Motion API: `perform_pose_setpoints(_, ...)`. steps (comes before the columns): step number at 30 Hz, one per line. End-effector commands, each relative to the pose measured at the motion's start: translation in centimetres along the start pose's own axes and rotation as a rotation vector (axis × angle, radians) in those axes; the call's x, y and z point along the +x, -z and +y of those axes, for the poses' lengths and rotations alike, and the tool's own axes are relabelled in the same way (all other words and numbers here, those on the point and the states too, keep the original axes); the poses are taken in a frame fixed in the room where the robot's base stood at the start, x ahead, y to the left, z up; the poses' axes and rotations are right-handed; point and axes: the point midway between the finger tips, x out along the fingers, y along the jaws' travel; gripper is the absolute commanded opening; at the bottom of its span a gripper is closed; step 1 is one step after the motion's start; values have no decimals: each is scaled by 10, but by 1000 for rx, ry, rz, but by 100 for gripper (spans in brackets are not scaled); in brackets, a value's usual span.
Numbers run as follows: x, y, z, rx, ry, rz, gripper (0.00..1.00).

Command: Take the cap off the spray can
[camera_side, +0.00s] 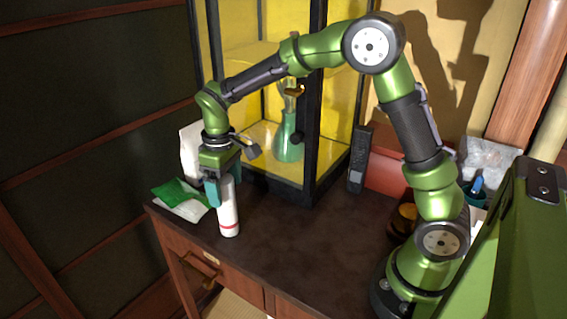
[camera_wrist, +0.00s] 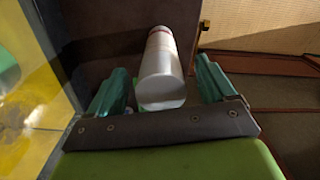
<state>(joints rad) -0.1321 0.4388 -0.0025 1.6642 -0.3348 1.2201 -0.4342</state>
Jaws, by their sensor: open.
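The white spray can (camera_side: 229,212) stands upright near the left front edge of the dark desk, with a red band low on its side. In the wrist view the can (camera_wrist: 163,68) lies between my two teal fingers, its pale upper end, where the cap would be, closest to the camera. I cannot make out a clear seam between cap and body. My gripper (camera_side: 214,194) points down at the can's upper part and partly hides it. In the wrist view my gripper (camera_wrist: 160,68) is open, with a visible gap on each side of the can.
A green and white packet (camera_side: 181,193) lies left of the can at the desk edge. A white object (camera_side: 191,145) stands behind my gripper. A yellow-lined glass cabinet (camera_side: 310,165) with a green flask (camera_side: 288,142) stands behind. The desk (camera_side: 290,240) is clear right of the can.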

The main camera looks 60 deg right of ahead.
Motion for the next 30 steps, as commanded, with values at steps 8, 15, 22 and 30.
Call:
perform_pose_setpoints(8,-1,0,0,0,0,0,54)
perform_pose_setpoints(15,-1,0,0,0,0,0,28)
perform_pose_setpoints(22,-1,0,0,0,0,0,27)
perform_pose_setpoints(30,-13,0,0,-1,-1,3,27)
